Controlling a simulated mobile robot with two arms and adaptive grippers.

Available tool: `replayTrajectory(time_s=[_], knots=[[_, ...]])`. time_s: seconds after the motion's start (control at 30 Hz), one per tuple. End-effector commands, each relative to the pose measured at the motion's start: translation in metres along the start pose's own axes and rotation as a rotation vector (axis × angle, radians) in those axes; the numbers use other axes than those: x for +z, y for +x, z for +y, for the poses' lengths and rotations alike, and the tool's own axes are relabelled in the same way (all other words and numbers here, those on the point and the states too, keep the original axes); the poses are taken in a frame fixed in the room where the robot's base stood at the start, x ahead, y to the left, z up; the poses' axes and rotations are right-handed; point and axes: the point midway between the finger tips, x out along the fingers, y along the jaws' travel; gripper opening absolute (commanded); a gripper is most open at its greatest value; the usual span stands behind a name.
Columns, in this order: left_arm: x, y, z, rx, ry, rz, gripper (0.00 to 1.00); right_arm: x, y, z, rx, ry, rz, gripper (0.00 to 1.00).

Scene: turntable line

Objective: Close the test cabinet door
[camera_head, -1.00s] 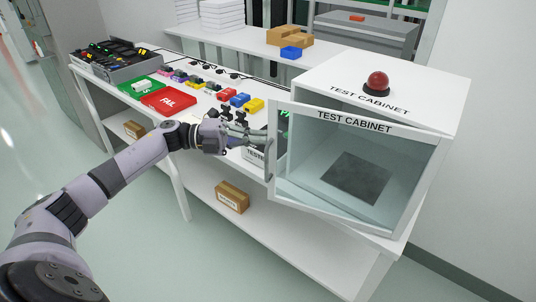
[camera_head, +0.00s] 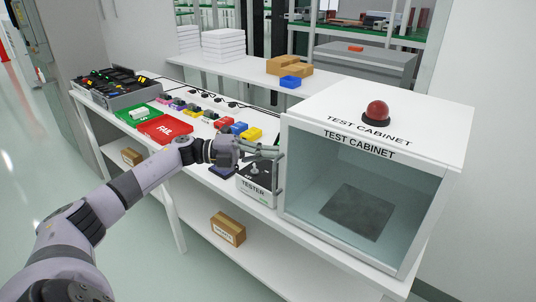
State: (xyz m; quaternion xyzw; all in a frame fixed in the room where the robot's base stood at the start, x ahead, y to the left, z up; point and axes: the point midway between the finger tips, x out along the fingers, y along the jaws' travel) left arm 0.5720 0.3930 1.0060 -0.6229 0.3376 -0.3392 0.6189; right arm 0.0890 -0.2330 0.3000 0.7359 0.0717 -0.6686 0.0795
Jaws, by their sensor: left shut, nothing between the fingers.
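The white test cabinet (camera_head: 425,110) stands at the right end of the bench, with a red dome lamp (camera_head: 376,111) on top. Its glass door (camera_head: 358,146), labelled TEST CABINET, lies against the front and looks flush or nearly so; a tiny gap cannot be ruled out. The door handle (camera_head: 280,178) is at the door's left edge. Through the glass I see a dark grey mat (camera_head: 357,211) on the cabinet floor. My left gripper (camera_head: 277,154) is shut and empty at the door's left edge, by the handle; whether it touches is unclear. My right gripper is out of view.
A tester box (camera_head: 258,191) stands just left of the cabinet, under my left gripper. A red FAIL tray (camera_head: 165,130), a green tray (camera_head: 138,116) and several coloured parts lie further left on the bench. A cardboard box (camera_head: 228,229) sits on the lower shelf.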

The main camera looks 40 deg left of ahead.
Motion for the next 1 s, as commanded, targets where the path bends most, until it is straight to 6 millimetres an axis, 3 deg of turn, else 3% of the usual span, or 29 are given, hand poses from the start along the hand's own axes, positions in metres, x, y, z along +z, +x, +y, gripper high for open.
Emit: replayTrajectory(time_s=[0.1, 0.23, 0.7, 1.0], knots=[[-0.006, 0.002, 0.003, -0.001, -0.003, 0.020, 0.00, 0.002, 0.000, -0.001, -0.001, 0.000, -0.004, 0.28], [-0.004, -0.013, 0.003, 0.001, -0.004, 0.015, 0.00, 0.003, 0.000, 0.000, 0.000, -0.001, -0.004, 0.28], [0.002, -0.109, 0.003, -0.003, -0.003, 0.001, 0.00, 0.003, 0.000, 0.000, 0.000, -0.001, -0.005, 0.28], [0.003, -0.125, 0.003, -0.005, -0.004, 0.000, 0.00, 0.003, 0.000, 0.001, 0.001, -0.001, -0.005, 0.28]])
